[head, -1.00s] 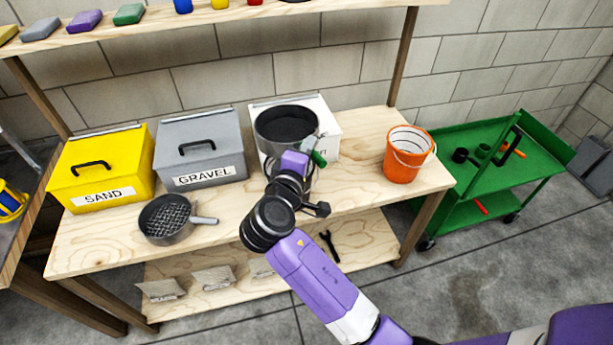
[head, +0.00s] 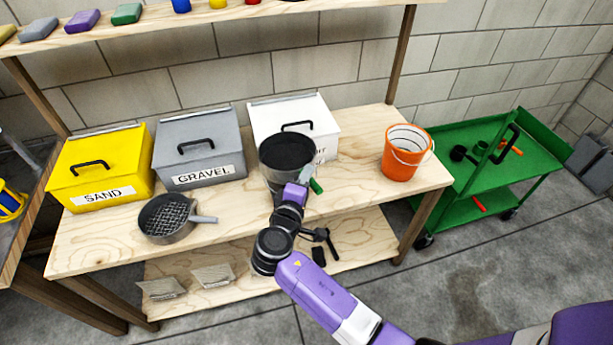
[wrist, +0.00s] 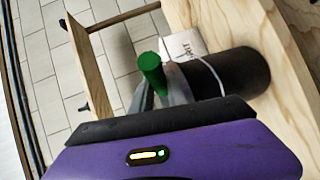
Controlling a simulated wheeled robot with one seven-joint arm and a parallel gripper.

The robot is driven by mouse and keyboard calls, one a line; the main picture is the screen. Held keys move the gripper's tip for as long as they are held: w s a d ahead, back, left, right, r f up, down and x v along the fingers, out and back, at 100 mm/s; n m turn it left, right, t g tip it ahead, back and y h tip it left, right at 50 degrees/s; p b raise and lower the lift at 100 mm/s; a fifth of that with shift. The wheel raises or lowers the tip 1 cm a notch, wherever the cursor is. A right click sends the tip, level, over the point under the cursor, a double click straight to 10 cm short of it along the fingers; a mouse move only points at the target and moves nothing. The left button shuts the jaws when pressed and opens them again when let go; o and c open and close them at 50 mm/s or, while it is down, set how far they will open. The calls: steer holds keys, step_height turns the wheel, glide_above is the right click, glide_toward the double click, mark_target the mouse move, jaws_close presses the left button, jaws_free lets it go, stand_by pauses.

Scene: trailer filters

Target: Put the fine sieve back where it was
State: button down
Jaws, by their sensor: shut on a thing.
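The fine sieve (head: 287,149) is a round dark pan with a green handle, which shows in the wrist view (wrist: 151,72). My gripper (head: 302,187) is shut on this handle; in the wrist view its fingers (wrist: 160,92) clasp it from both sides. The sieve is in front of the white box (head: 315,123) and covers part of its label. A grey wall shows below the sieve's dark rim; I cannot tell whether it belongs to the sieve or a container beneath. Contact with the bench (head: 355,172) is hidden.
A coarse sieve (head: 170,217) with a grey handle lies on the bench at left, before the yellow SAND box (head: 100,165) and grey GRAVEL box (head: 200,146). An orange bucket (head: 402,158) stands at right. Bare bench lies between bucket and held sieve. A green cart (head: 530,152) stands beyond.

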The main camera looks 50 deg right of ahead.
steer(key=shift+f, duration=0.1)
steer(key=c, duration=1.3)
jaws_free()
steer(key=b+v, duration=0.2)
steer(key=v, duration=0.6)
steer(key=s+a+f+n+t+y, duration=0.3)
steer(key=s+f+y, duration=0.4)
steer(key=f, duration=0.4)
steer(key=s+a+t+y, duration=0.2)
steer(key=s+a+y, duration=0.2)
steer(key=s+a, duration=0.4)
steer(key=s+a+r+m+t+y, duration=0.3)
steer(key=s+r+m, duration=0.3)
steer(key=s+r, duration=0.7)
step_height(320, 180, up, 3)
steer(key=shift+a+f+m+t, duration=0.1)
steer(key=shift+a+m+t, duration=0.25)
steer(key=shift+a, duration=0.25)
